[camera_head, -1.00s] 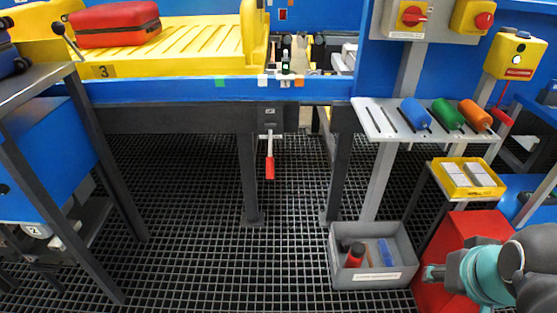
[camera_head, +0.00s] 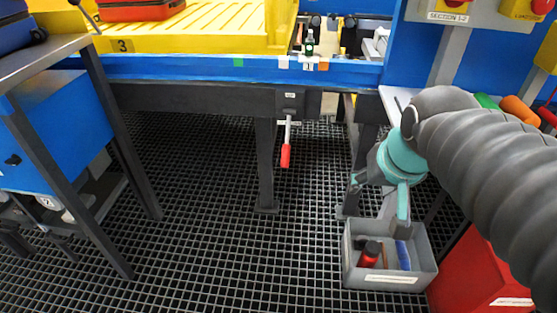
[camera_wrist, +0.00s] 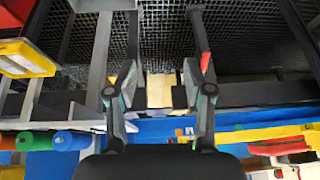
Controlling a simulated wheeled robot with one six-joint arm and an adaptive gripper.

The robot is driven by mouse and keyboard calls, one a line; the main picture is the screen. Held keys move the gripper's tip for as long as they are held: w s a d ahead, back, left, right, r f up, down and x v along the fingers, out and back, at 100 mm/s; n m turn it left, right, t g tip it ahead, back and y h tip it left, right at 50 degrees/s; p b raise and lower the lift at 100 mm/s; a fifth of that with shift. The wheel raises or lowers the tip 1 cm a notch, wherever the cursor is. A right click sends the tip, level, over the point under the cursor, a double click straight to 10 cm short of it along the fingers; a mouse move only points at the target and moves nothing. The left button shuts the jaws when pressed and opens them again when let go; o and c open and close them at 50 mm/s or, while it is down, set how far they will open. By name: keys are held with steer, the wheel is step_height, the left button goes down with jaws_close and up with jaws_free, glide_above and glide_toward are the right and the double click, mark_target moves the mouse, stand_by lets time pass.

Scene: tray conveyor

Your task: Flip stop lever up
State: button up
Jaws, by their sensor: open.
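The stop lever (camera_head: 286,155) has a red grip on a thin metal rod and hangs down from a dark bracket (camera_head: 290,101) under the blue conveyor rail. My gripper (camera_head: 379,200) is open and empty, to the right of the lever and a little lower in the head view, apart from it. In the wrist view my gripper (camera_wrist: 160,82) shows two spread fingers with nothing between them. That view looks upside down, and the red grip (camera_wrist: 205,61) shows just beyond the right finger, which partly covers the lever.
Dark legs (camera_head: 265,170) stand beside the lever. A grey bin (camera_head: 390,280) with tools sits below my gripper. A side table (camera_head: 50,50) stands at the left. The grid floor (camera_head: 200,220) in front of the lever is clear.

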steer(key=w+a+f+b, duration=0.2)
steer(key=w+a+b, duration=0.3)
steer(key=w, duration=0.8)
steer(key=g+y+b, duration=0.1)
steer(key=y+b, duration=0.1)
glide_toward(286, 154)
steer(key=b+x, duration=0.2)
steer(key=x, duration=0.9)
steer(key=shift+f, duration=0.1)
jaws_close()
